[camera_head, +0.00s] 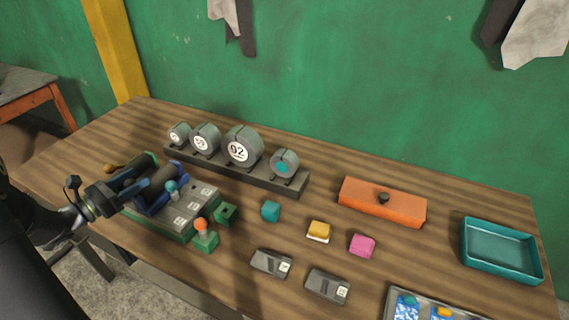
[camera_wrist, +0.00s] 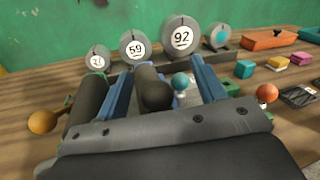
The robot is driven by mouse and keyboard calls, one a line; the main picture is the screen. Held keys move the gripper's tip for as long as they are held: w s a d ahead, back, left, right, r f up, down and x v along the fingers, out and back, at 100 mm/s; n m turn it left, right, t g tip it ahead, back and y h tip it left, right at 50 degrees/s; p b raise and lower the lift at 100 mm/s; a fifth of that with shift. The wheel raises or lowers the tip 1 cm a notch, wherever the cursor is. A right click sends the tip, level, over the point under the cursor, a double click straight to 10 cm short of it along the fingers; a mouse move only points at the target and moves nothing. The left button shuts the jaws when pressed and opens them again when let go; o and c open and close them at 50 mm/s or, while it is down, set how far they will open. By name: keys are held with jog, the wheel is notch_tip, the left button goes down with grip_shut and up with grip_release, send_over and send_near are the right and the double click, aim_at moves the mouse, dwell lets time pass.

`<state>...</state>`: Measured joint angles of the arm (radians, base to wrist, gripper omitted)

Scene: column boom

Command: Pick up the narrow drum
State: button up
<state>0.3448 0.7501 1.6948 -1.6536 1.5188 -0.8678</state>
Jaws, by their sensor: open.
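Two dark cylinders lie side by side at the green-edged block at the table's left. The one that looks narrower, which I take as the narrow drum, shows in the wrist view (camera_wrist: 152,88). The thicker dark cylinder (camera_wrist: 88,104) lies left of it. My gripper (camera_wrist: 160,70) is open, its blue fingers on either side of the narrower cylinder. I cannot tell whether they touch it. In the head view my gripper (camera_head: 162,178) is over the block (camera_head: 168,219) and partly hides the cylinders.
A teal knob (camera_wrist: 180,81) and an orange-topped knob (camera_head: 201,224) stand close by. Behind is a dark rack (camera_head: 245,177) of round grey discs, some numbered. Small blocks, an orange lidded box (camera_head: 360,203) and a teal tray (camera_head: 500,252) lie to the right.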

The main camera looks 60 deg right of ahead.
jog(key=s+d+r+m+g+y, duration=0.35)
jog(key=s+r+m+g, duration=0.4)
jog(key=r, duration=0.25)
jog(key=m+t+y, duration=1)
jog(key=t+y, duration=0.2)
jog(key=y, duration=0.2)
send_over(285, 153)
jog(key=f, duration=0.2)
notch_tip(285, 153, down, 12)
jog(key=shift+d+r, duration=0.1)
jog(key=shift+r, duration=0.05)
jog(key=shift+w+f, duration=0.1)
jog(key=shift+f, duration=2.55)
jog(key=c, duration=1.2)
jog(key=shift+o, duration=0.2)
jog(key=shift+r, duration=0.15)
